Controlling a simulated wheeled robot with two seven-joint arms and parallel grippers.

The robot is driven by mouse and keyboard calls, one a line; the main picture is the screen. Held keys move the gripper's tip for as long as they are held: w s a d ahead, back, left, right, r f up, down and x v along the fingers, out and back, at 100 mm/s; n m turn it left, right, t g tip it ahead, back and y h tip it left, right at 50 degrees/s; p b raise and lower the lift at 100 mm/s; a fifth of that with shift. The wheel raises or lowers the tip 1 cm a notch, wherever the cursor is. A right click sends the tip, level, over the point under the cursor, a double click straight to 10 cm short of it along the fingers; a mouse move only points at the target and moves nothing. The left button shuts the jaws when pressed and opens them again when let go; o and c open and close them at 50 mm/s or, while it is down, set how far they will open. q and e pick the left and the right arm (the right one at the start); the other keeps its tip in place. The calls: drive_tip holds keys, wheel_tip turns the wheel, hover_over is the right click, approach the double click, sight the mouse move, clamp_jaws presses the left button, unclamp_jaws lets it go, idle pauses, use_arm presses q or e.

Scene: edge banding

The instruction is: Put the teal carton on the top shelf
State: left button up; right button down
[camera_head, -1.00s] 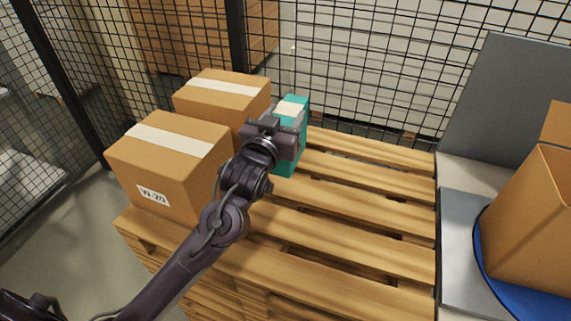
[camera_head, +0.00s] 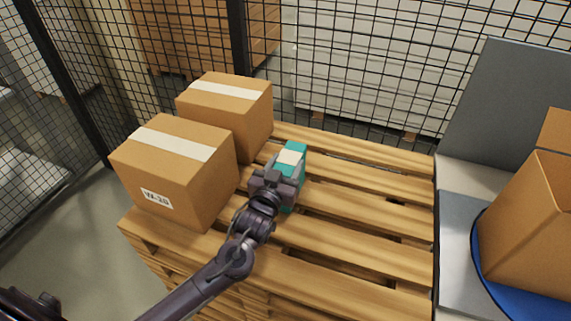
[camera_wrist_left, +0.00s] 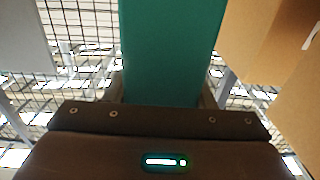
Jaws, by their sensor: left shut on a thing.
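The teal carton (camera_head: 293,152) has a pale label or tape on its top. It is at the pallet stack, right of the brown boxes, in the head view. My left gripper (camera_head: 282,176) is shut on it, with a finger on either side. The carton also fills the upper middle of the left wrist view (camera_wrist_left: 172,50), in front of the gripper body. The gripper hides the carton's near side, and I cannot tell whether its base touches the slats. My right gripper is not in view. No shelf can be made out for certain.
Two brown taped boxes (camera_head: 178,170) (camera_head: 228,112) stand on the left of the wooden pallet (camera_head: 350,235). Black mesh fencing (camera_head: 370,65) runs behind. At right, an open brown box (camera_head: 530,215) sits on a blue round plate (camera_head: 500,290). The pallet's right side is clear.

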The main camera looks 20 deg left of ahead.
use_arm(q)
drive_tip(key=shift+r, duration=0.1)
drive_tip(key=o, duration=1.5)
drive_tip(key=shift+f, duration=0.2)
drive_tip(key=shift+o, duration=0.2)
drive_tip(key=shift+r, duration=0.1)
